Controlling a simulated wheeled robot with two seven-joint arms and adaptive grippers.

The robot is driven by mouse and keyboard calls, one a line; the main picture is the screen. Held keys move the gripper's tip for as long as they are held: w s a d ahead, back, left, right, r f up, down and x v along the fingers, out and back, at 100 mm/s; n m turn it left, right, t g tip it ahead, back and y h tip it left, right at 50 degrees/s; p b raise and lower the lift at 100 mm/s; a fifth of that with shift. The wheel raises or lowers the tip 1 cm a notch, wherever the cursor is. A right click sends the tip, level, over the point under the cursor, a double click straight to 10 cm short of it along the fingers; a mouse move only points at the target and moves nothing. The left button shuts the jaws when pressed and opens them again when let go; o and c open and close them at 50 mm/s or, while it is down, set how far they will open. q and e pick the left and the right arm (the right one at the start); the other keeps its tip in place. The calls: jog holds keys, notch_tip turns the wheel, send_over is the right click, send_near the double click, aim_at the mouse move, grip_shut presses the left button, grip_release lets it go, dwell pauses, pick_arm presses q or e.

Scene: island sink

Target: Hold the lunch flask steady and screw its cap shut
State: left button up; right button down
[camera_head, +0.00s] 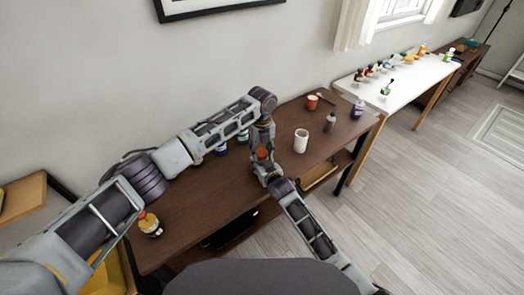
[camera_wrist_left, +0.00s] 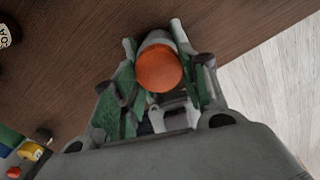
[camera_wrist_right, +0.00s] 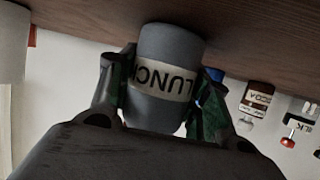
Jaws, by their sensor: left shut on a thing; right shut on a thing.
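The lunch flask (camera_wrist_right: 165,72) is a grey cylinder with a pale label reading "LUNCH", upside down in the right wrist view. My right gripper (camera_wrist_right: 163,85) is shut around its body, one finger on each side. The orange cap (camera_wrist_left: 158,68) sits at the top of the flask in the left wrist view, between the fingers of my left gripper (camera_wrist_left: 160,60), which is shut. In the head view the cap (camera_head: 263,153) shows small between my two grippers, at the table's front part. How far the cap is screwed down cannot be told.
On the brown table (camera_head: 210,190) stand a white cup (camera_head: 301,140), a grey bottle (camera_head: 330,122), a red-orange mug (camera_head: 312,102), a purple bottle (camera_head: 358,108) and a yellow-labelled bottle (camera_head: 150,224). A white table (camera_head: 405,85) with several small bottles stands beyond.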

pick_arm(q)
jog(key=m, duration=0.6)
jog(key=shift+a+m, duration=0.15)
jog(key=shift+m, duration=0.15)
jog(key=m, duration=0.4)
jog(key=shift+w+r, duration=0.1)
jog(key=shift+r, duration=0.05)
jog(key=shift+m, duration=0.8)
jog(key=o, duration=0.7)
jog(key=shift+a+r, duration=0.1)
jog(key=shift+r, duration=2)
